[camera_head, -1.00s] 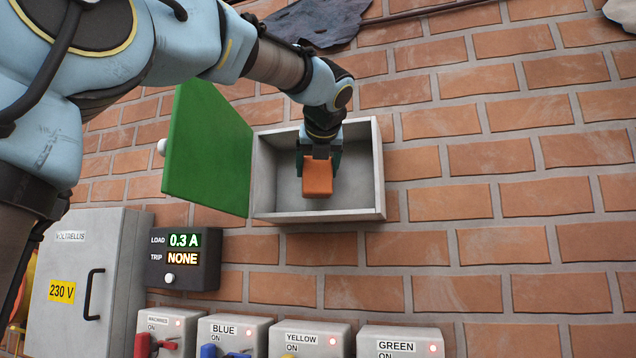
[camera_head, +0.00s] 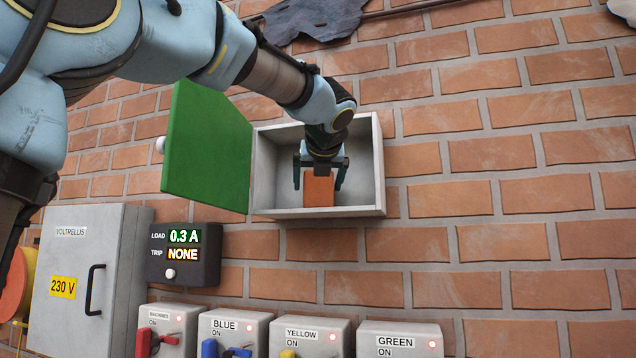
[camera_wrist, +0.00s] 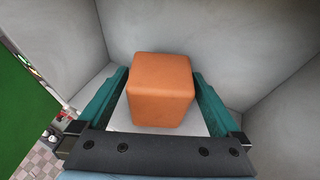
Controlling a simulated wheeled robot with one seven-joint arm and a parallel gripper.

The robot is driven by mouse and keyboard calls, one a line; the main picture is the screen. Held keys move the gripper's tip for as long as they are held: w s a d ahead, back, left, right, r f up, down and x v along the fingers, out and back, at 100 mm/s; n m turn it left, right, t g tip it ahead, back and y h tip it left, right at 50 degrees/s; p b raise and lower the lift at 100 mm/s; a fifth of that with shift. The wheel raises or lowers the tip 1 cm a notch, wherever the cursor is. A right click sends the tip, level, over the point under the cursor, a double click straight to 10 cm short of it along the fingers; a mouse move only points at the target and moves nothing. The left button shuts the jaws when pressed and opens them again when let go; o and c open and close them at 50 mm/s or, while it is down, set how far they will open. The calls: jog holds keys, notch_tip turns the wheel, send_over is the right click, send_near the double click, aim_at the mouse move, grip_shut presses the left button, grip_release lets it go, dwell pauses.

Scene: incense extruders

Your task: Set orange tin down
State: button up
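The orange tin (camera_head: 319,190) is a small block with rounded edges inside the open grey wall cabinet (camera_head: 345,213). It appears to rest on the cabinet floor. My gripper (camera_head: 320,180) reaches into the cabinet from above and in front, its fingers spread to either side of the tin. In the wrist view the tin (camera_wrist: 160,90) sits between the teal fingers (camera_wrist: 160,100), with a gap visible on both sides. The gripper is open. The tin's underside is hidden.
The cabinet's green door (camera_head: 208,150) stands open on the left. Below are a grey 230 V box (camera_head: 85,265), a load display (camera_head: 183,255) and several labelled switch boxes (camera_head: 316,340). The cabinet's right side has free room.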

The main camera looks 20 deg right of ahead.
jog(key=shift+r, duration=0.2)
jog(key=b+v, duration=0.4)
jog(key=v, duration=0.8)
jog(key=shift+f, duration=0.1)
